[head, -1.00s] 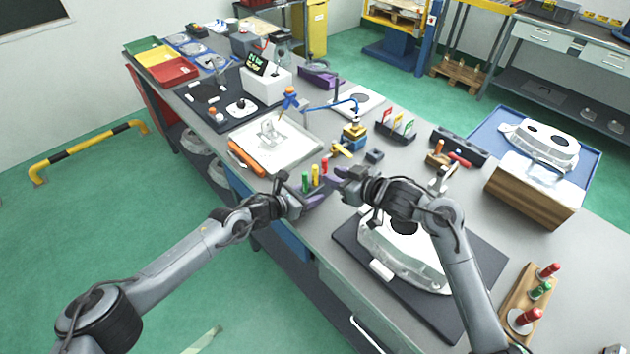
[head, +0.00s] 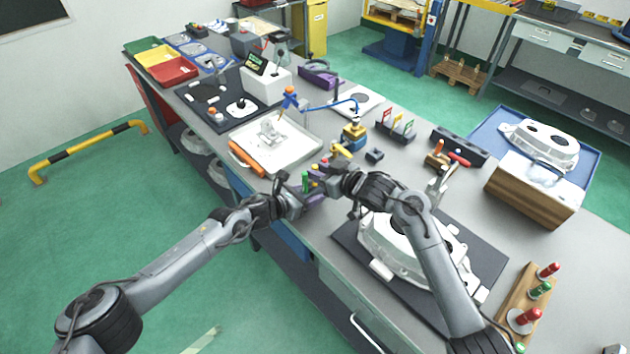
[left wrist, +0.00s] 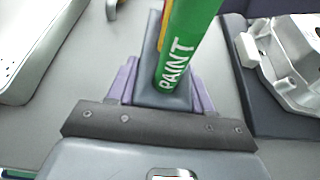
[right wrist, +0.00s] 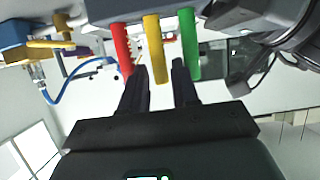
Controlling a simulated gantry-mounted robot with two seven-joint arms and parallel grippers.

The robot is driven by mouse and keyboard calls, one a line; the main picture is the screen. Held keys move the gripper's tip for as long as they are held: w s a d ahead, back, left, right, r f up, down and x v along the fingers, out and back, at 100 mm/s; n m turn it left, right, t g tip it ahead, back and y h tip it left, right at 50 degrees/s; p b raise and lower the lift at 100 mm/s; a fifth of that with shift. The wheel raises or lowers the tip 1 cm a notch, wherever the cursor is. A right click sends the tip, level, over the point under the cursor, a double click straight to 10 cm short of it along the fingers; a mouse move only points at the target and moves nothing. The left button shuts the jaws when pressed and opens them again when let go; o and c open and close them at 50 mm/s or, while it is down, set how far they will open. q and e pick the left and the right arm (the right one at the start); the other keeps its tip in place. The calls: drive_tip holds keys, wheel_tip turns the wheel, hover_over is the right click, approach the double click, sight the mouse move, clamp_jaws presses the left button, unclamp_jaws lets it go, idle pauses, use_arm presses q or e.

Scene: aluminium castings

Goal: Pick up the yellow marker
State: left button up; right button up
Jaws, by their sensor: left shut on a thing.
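The yellow marker (right wrist: 153,38) stands between a red marker (right wrist: 121,48) and a green marker (right wrist: 189,42) in a grey holder (left wrist: 148,84). In the left wrist view the green marker (left wrist: 187,45), lettered PAINT, hides most of the others. My left gripper (left wrist: 165,92) is shut on the holder. It also shows in the head view (head: 308,196). My right gripper (right wrist: 160,68) is open, its fingers either side of the yellow marker's free end, with gaps visible. In the head view the right gripper (head: 326,176) partly covers the markers.
A large casting (head: 385,238) lies on a dark mat below my right arm. A white tray (head: 290,158) with an orange tool is beyond the left gripper. A yellow-and-blue block (head: 354,134) stands behind the right gripper. The bench edge runs below the left gripper.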

clamp_jaws()
wheel_tip(320, 180, up, 10)
idle(0.7)
use_arm(q)
drive_tip(key=o, duration=1.2)
drive_tip(key=shift+c, duration=0.2)
